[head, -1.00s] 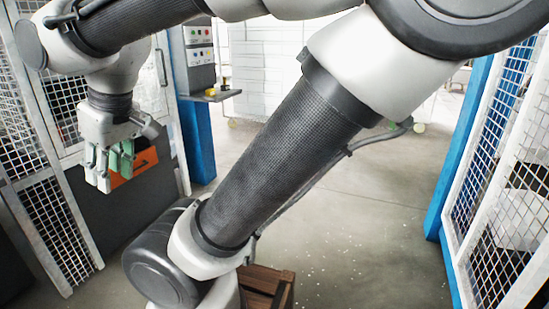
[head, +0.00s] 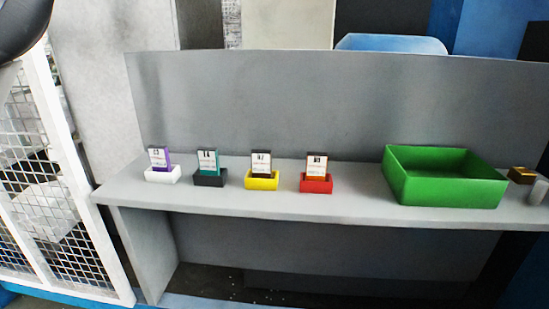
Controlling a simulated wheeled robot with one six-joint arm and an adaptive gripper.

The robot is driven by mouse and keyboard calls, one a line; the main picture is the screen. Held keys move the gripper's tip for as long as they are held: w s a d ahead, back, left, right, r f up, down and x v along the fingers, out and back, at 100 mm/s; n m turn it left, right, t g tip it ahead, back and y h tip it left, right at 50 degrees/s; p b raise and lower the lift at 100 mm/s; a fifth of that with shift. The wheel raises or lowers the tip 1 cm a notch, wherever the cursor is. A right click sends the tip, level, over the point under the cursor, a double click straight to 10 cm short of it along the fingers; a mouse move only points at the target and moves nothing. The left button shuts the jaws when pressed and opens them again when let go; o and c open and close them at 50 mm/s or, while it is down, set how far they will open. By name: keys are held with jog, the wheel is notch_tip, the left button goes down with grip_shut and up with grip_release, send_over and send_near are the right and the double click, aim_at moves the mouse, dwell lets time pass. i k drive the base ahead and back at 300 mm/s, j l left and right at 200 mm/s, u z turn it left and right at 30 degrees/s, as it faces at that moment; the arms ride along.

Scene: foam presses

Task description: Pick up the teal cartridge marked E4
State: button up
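A teal cartridge (head: 208,162) with a white label stands upright in a small black holder (head: 210,179) on the grey bench. The mark on its label is too small to read surely. It is second from the left in a row of cartridges. My gripper is not in view, so what it holds cannot be told.
A purple cartridge (head: 160,159) in a white holder stands left of the teal one. Dark cartridges in a yellow holder (head: 262,182) and a red holder (head: 316,184) stand to its right. An open green bin (head: 440,192) sits further right. A mesh fence (head: 60,190) borders the left.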

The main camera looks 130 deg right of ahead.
aim_at(208, 157)
jog(key=z, duration=4.1)
jog(key=i+l, duration=0.05)
jog(key=l, duration=0.05)
